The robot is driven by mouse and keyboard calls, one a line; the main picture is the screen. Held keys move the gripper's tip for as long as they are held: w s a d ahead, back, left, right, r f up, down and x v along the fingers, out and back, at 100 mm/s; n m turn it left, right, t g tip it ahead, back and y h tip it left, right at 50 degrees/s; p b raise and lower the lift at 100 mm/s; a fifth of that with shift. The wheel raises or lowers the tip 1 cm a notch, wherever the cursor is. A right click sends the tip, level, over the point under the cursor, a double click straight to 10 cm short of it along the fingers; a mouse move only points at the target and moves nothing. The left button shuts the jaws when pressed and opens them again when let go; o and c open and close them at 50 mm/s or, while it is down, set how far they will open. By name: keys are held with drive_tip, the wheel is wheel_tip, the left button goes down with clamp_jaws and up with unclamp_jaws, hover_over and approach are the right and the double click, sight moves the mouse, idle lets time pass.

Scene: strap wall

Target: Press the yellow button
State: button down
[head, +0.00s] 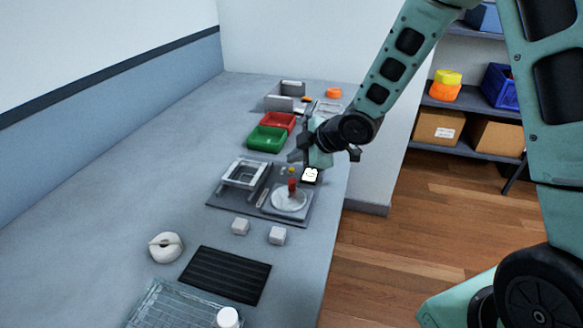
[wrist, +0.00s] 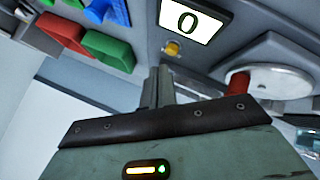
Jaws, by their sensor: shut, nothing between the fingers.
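The yellow button (wrist: 172,48) is a small round knob below a white display (wrist: 188,22) that reads 0. In the head view the button (head: 291,170) is a tiny yellow spot left of the display (head: 310,175). My gripper (wrist: 158,75) is shut and empty, its fingertips just short of the button in the wrist view. I cannot tell whether they touch it; a small gap seems to show. In the head view my gripper (head: 308,163) hangs above the bench beside the display, its fingertips partly hidden.
A white round plate (head: 289,201) with a red knob (head: 291,186) stands close to the button. A silver frame (head: 243,174) is to its left. Green (head: 267,138) and red (head: 279,122) bins stand behind. Two light blocks, a tape roll (head: 166,247) and a black mat (head: 225,275) lie in front.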

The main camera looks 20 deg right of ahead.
wheel_tip(320, 180, up, 5)
drive_tip(key=p, duration=0.4)
idle(0.7)
drive_tip(key=s+a+r+m+g+h, duration=0.1)
drive_tip(key=s+a+r+m+g, duration=0.1)
drive_tip(key=s, duration=0.8)
drive_tip(key=s+a+r+m+g+h, duration=0.2)
drive_tip(key=s+r+m+g, duration=0.1)
drive_tip(key=s, duration=0.8)
drive_tip(key=s+a+r+m+g+h, duration=0.1)
drive_tip(key=s+a+r+m+g, duration=0.1)
drive_tip(key=s, duration=0.9)
drive_tip(key=shift+s+a+r+m+h, duration=0.25)
drive_tip(key=shift+a+r+m+h, duration=0.25)
drive_tip(key=shift+m, duration=0.3)
drive_tip(key=shift+f, duration=0.15)
